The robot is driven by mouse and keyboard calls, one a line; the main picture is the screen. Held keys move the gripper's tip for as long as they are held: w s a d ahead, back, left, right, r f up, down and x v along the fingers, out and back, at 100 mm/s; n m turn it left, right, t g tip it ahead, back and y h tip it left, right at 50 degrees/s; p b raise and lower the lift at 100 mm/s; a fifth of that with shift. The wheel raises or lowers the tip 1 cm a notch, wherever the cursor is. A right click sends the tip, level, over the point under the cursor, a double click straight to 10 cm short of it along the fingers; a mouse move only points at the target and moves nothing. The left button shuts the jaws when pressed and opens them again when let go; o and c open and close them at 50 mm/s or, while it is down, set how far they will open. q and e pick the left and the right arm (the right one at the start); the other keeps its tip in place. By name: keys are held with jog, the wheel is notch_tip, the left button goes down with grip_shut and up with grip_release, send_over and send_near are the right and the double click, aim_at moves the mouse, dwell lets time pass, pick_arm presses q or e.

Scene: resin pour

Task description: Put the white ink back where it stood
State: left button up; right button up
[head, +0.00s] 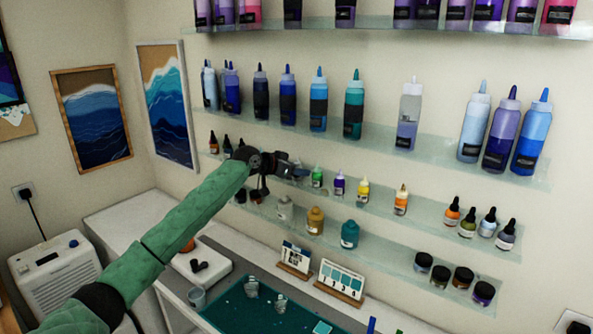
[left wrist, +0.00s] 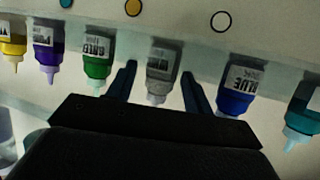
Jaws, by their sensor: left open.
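In the left wrist view, which is upside down, a pale grey-white ink bottle (left wrist: 161,66) stands on the shelf between the two fingers of my left gripper (left wrist: 158,88). It looks like the white ink, but its label is too blurred to read. The fingers are open, one on each side of it; I cannot tell whether they touch it. A green bottle (left wrist: 98,60) and a blue bottle (left wrist: 238,85) flank it. In the head view my left gripper (head: 290,167) reaches the small-bottle shelf and mostly hides this spot. My right gripper is not in view.
Along the shelf stand purple (head: 339,183), yellow (head: 363,189) and orange (head: 401,199) bottles, with gaps after yellow. Below are larger jars (head: 315,220) and a teal mat (head: 232,306) holding cups.

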pick_arm(q)
jog(key=v, duration=1.2)
jog(key=shift+f, duration=0.1)
